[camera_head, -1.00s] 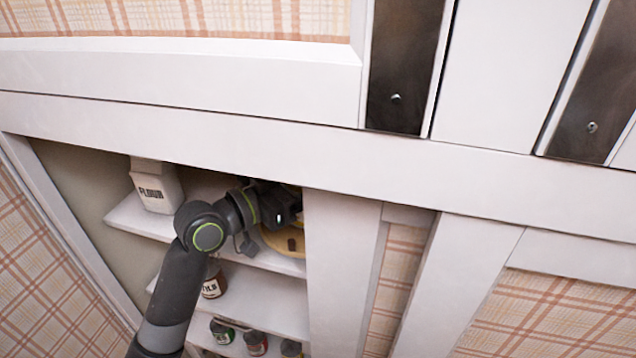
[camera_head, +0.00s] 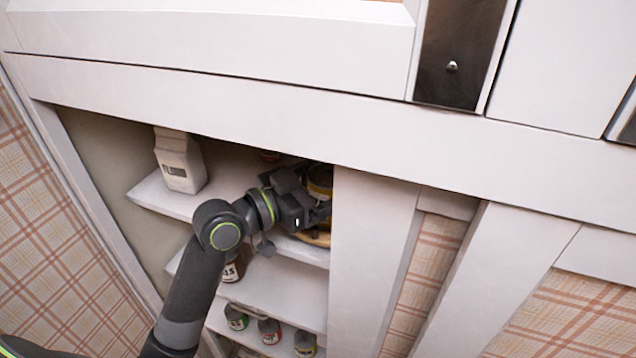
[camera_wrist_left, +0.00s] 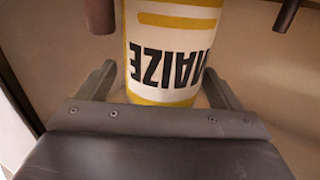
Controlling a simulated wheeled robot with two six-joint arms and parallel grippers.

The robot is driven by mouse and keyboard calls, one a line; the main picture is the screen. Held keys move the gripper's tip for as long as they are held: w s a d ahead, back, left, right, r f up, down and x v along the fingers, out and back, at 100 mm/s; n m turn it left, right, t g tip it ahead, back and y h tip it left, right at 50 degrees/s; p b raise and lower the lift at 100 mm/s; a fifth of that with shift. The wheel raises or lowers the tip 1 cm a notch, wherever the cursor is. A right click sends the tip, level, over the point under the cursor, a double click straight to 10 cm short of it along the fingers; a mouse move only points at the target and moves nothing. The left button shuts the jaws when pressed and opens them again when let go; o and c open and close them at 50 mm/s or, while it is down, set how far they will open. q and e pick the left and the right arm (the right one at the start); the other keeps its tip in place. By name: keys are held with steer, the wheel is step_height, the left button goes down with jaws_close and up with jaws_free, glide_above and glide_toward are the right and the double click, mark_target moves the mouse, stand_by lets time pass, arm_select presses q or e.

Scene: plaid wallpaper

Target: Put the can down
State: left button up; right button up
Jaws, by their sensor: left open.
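A white can (camera_wrist_left: 175,50) with yellow bands and the word MAIZE stands between the fingers of my left gripper (camera_wrist_left: 193,16) in the left wrist view. The lettering appears upside down there. The fingers are spread, with visible space on both sides of the can. In the head view my left gripper (camera_head: 318,200) reaches into the upper shelf at its right end. A yellow-topped part of the can (camera_head: 320,181) shows beside it, mostly hidden by the gripper and the cabinet frame. My right gripper is not in view.
A white flour package (camera_head: 180,163) stands at the left of the upper shelf (camera_head: 160,196). A brown jar (camera_head: 232,270) is on the shelf below, and several small jars (camera_head: 269,330) stand lower. The white cabinet frame (camera_head: 370,260) closes the right side.

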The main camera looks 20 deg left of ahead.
arm_select(q)
steer(key=p+v, duration=0.1)
steer(key=v, duration=1.1)
steer(key=shift+p, duration=0.35)
steer(key=shift+s, duration=0.1)
